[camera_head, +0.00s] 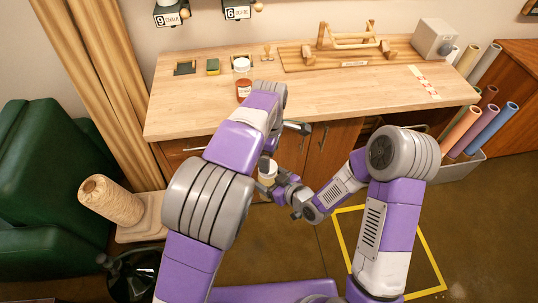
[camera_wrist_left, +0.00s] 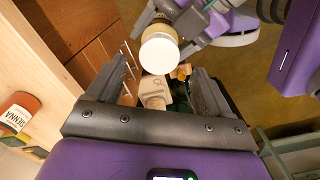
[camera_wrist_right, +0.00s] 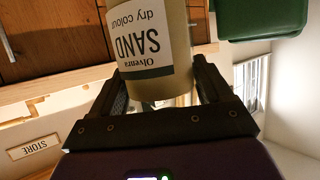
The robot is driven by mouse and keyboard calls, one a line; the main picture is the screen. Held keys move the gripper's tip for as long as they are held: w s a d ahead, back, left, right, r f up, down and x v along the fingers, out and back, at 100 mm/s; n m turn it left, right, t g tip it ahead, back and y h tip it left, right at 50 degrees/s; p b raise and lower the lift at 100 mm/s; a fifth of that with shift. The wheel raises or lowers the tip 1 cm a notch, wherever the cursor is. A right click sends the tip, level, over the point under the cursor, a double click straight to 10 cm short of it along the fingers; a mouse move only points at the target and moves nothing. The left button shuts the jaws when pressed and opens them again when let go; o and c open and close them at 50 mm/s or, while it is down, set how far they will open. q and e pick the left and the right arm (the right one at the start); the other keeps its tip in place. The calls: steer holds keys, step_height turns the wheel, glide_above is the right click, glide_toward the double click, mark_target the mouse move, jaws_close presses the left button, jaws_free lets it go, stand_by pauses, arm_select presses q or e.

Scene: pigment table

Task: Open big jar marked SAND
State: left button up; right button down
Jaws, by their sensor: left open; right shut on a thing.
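The big SAND jar shows in the right wrist view (camera_wrist_right: 150,45), with a cream body and a label reading SAND, dry colour. My right gripper (camera_wrist_right: 165,90) is shut on it and holds it in the air in front of the table. In the head view the jar (camera_head: 267,172) is partly behind my left arm. Its white lid (camera_wrist_left: 159,55) faces my left wrist camera. My left gripper (camera_wrist_left: 160,80) is open and empty, with the lid ahead of its fingers and apart from them. In the head view my left gripper (camera_head: 296,128) is mostly hidden by my left arm.
A red-brown SIENNA jar (camera_head: 244,88) stands on the wooden table (camera_head: 190,110). A wooden rack (camera_head: 350,52) and a grey box (camera_head: 433,38) stand at the back. A green armchair (camera_head: 40,170) and a cord spool (camera_head: 110,200) are at left. Rolls (camera_head: 485,130) stand at right.

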mark_target(268, 182)
arm_select(q)
steer(key=m, duration=0.2)
steer(key=r+m, duration=0.1)
steer(key=m, duration=0.2)
steer(key=shift+a+r+m, duration=0.1)
steer(key=shift+m, duration=0.2)
steer(key=m, duration=0.3)
steer(key=r+m, duration=0.1)
steer(key=m, duration=0.1)
steer(key=shift+w+a+r+m, duration=0.1)
steer(key=shift+a+r+m, duration=0.1)
steer(key=shift+m, duration=0.7)
step_height(268, 182, down, 8)
steer(key=shift+r, duration=0.1)
steer(key=c, duration=1.1)
steer(key=shift+o, duration=0.2)
steer(key=n, duration=0.6)
